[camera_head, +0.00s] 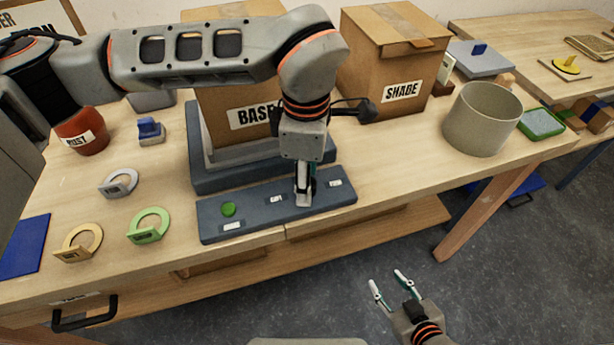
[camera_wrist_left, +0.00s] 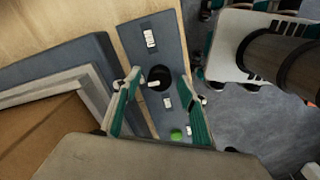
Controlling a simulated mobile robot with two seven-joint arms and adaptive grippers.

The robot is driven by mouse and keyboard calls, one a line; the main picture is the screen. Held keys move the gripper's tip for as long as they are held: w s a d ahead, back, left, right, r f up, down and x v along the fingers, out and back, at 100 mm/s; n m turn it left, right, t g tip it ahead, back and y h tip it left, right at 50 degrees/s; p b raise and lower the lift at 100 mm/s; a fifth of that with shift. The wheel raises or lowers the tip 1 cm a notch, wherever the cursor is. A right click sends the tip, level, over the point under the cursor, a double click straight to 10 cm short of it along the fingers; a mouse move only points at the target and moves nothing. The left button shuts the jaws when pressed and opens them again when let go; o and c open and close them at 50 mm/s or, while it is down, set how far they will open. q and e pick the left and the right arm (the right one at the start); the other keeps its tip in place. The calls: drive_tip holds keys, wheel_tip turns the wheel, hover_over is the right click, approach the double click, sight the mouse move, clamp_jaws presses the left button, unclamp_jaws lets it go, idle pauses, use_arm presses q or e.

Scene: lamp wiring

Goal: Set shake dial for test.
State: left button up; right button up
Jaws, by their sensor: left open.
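The grey-blue control panel (camera_head: 257,220) lies along the front of the bench, with a green button (camera_head: 228,209) and several white labels. My left gripper (camera_head: 304,197) points down over the panel's right half and hides the dial in the head view. In the left wrist view, the round black dial (camera_wrist_left: 160,77) with a white pointer lies between the two spread fingers of my left gripper (camera_wrist_left: 160,80). The fingers are open, one on each side of the dial; I cannot tell whether they touch it. My right gripper (camera_head: 391,284) is open and empty in front of the bench.
A box marked BASE (camera_head: 232,114) stands on a stepped grey plinth (camera_head: 208,180) just behind the panel. A SHADE box (camera_head: 385,62) and a beige drum (camera_head: 482,120) stand to the right. Bench right of the panel is clear.

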use_arm(q)
drive_tip(key=shift+f, duration=0.15)
drive_tip(key=c, duration=1.1)
drive_tip(key=shift+n, duration=0.4)
drive_tip(key=n, duration=0.5)
drive_tip(key=shift+n, duration=0.3)
drive_tip(key=n, duration=0.5)
drive_tip(key=shift+n, duration=0.4)
